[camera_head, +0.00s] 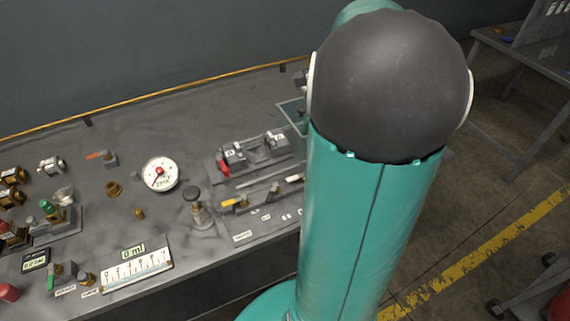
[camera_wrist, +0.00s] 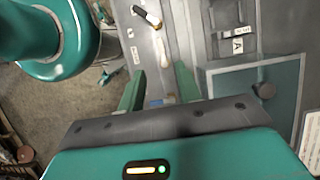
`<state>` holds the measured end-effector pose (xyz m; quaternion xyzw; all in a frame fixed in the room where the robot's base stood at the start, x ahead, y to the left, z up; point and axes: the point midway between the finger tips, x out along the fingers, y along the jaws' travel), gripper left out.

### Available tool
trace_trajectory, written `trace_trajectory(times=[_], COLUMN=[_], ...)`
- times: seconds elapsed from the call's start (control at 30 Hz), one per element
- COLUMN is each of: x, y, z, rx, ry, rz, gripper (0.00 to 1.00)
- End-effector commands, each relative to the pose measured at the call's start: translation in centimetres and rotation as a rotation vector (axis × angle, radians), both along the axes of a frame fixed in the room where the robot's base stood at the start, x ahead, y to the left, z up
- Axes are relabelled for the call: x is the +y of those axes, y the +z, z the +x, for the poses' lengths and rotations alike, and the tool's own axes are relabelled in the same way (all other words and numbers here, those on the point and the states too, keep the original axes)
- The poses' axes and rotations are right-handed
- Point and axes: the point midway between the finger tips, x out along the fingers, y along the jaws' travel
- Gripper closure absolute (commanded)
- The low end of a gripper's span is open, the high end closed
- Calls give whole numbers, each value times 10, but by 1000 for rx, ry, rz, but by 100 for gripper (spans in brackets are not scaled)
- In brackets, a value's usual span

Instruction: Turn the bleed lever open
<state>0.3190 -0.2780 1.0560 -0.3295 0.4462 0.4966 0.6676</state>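No label naming the bleed lever is readable, so I cannot tell for certain which lever it is. A slim pale lever (camera_wrist: 160,47) lies in the wrist view, its lower end between my fingers. A similar white-ended lever (camera_head: 293,178) shows beside my arm in the head view. My gripper (camera_wrist: 160,70) is open, with one green finger on each side of the pale lever. I see no clear contact. A lever with a black and white handle (camera_wrist: 147,16) is farther up. In the head view my arm hides the gripper.
In the head view the grey bench holds a round gauge (camera_head: 160,174), a yellow-handled lever (camera_head: 235,203), a black-knobbed valve (camera_head: 196,205) and a ruler scale (camera_head: 136,268). A clear bin (camera_wrist: 262,92) and a block labelled A (camera_wrist: 238,45) are right of my fingers.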

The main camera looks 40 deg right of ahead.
Motion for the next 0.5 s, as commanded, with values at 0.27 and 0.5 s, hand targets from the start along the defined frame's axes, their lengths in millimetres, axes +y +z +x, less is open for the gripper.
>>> trace_trajectory(times=[0.27,0.5], x=[17,35], y=[-41,-85], z=[4,10], rx=[0,1], ry=[3,6], rz=[2,1], gripper=[66,66])
